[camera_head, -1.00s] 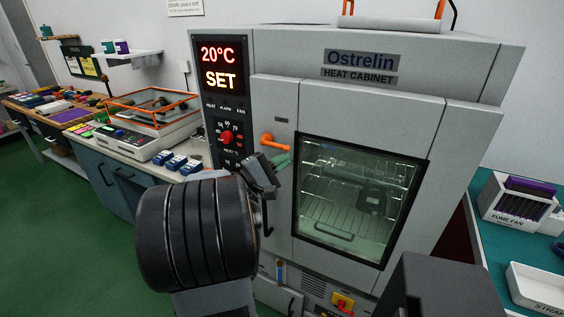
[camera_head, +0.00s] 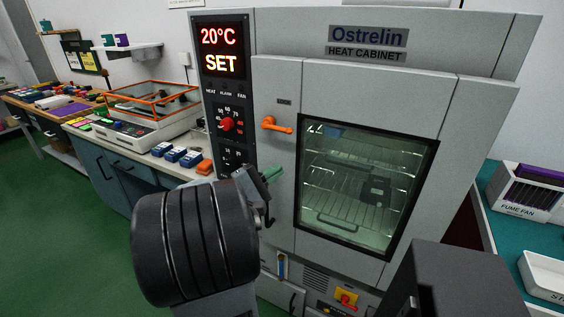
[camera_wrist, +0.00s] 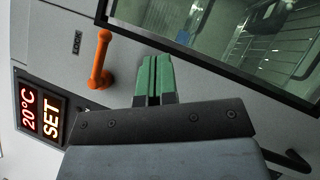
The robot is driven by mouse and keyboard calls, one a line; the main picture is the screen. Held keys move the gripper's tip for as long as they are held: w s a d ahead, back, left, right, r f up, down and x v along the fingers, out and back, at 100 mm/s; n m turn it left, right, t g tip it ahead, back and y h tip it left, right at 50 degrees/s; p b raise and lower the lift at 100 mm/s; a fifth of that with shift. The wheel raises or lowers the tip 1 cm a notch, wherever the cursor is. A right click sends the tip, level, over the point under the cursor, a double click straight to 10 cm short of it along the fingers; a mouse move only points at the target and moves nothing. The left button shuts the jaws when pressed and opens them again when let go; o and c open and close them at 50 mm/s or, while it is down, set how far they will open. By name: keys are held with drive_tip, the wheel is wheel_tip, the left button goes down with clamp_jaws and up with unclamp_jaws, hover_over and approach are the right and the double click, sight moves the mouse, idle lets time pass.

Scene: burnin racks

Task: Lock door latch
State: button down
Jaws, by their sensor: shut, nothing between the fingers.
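The door latch (camera_head: 277,125) is an orange lever on the front of the grey heat cabinet (camera_head: 355,45), left of the glass door window (camera_head: 360,185). In the head view it lies roughly level, its bar reaching right from its pivot. The latch also shows in the wrist view (camera_wrist: 100,60), left of my fingers and apart from them. My gripper (camera_head: 272,173) has green fingertips and is below the latch, close to the cabinet front. In the wrist view the two green fingers (camera_wrist: 154,80) are together with nothing between them. The door looks closed.
A control panel (camera_head: 225,90) with a red 20°C SET display and a red knob (camera_head: 227,125) is left of the latch. A bench with blue boxes (camera_head: 176,154) stands at the left. A teal bench with a fume fan box (camera_head: 525,190) is at the right.

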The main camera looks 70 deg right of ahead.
drive_tip(key=shift+w+a+f+b, duration=0.1)
drive_tip(key=shift+w+a+f, duration=0.15)
drive_tip(key=shift+a+f, duration=0.4)
drive_tip(key=shift+w+a+f+b, duration=0.2)
drive_tip(key=shift+a+f, duration=0.3)
drive_tip(key=shift+a, duration=0.4)
drive_tip(key=shift+w+a+f+b, duration=0.1)
drive_tip(key=shift+w+a+f, duration=0.15)
drive_tip(key=shift+a+f, duration=0.4)
wheel_tip(320, 180, down, 6)
drive_tip(key=s+a+f+t+y, duration=0.1)
drive_tip(key=s+t+y, duration=0.1)
drive_tip(key=y, duration=0.3)
drive_tip(key=w+a+f+t+y+p, duration=0.2)
drive_tip(key=w+a+t+y+p, duration=0.45)
drive_tip(key=w+a, duration=0.5)
drive_tip(key=w+a+r+n+t+y+p, duration=0.1)
drive_tip(key=w+a+r+t+y+p, duration=0.1)
drive_tip(key=a, duration=0.7)
drive_tip(key=w+a+r+n+t+y+p, duration=0.2)
drive_tip(key=w+a+r+t+y+p, duration=0.1)
drive_tip(key=a+r+t, duration=0.4)
drive_tip(key=w+a+r, duration=0.1)
drive_tip(key=a+r, duration=0.1)
drive_tip(key=a, duration=0.1)
drive_tip(key=shift+a+n, duration=0.2)
drive_tip(key=shift+n, duration=0.1)
